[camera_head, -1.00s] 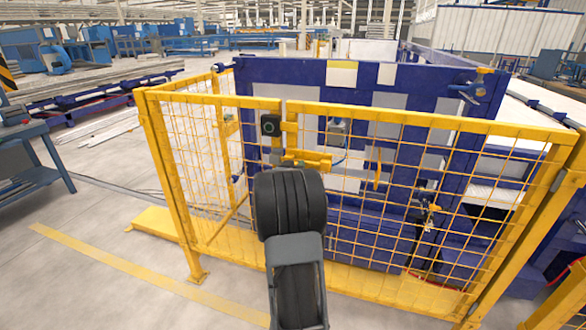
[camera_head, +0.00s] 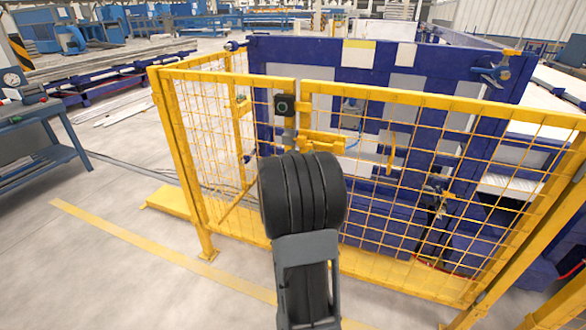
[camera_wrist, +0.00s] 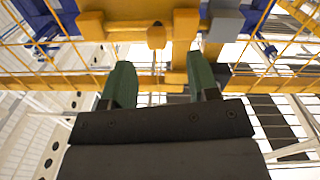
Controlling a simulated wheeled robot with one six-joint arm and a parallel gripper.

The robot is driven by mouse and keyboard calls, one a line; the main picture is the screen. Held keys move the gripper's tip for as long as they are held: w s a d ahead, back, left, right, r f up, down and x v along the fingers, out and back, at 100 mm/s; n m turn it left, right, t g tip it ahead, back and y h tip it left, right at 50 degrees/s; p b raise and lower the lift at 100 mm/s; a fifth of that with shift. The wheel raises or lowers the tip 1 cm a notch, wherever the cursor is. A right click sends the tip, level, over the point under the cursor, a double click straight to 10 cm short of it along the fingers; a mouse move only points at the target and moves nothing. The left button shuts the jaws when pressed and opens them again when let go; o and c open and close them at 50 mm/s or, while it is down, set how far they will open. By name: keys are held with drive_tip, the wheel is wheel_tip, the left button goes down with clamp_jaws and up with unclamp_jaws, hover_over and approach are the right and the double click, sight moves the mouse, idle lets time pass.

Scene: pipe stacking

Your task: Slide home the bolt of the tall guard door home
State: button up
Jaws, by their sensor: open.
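The tall guard door (camera_head: 420,160) is a yellow frame with wire mesh. Its yellow bolt (camera_head: 322,141) sits near the top left of the door, beside a grey block (camera_head: 289,137) under a black box (camera_head: 284,105). In the wrist view the yellow bolt housing (camera_wrist: 120,24) crosses the top, with the grey block (camera_wrist: 226,22) at its right. A small orange-yellow knob (camera_wrist: 156,37) hangs from it. My gripper (camera_wrist: 160,78) is open, its two green fingers apart and empty, below the knob and on either side of its line. My dark wrist hides the gripper in the head view.
A yellow side fence panel (camera_head: 205,125) joins the door at the left. A blue machine (camera_head: 375,60) stands close behind the mesh. A workbench (camera_head: 45,140) is at the far left. The floor in front left is clear, with a yellow line (camera_head: 130,240).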

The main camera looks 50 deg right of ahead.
drive_tip(key=v, duration=0.7)
drive_tip(key=shift+a, duration=0.25)
drive_tip(key=shift+s, duration=0.1)
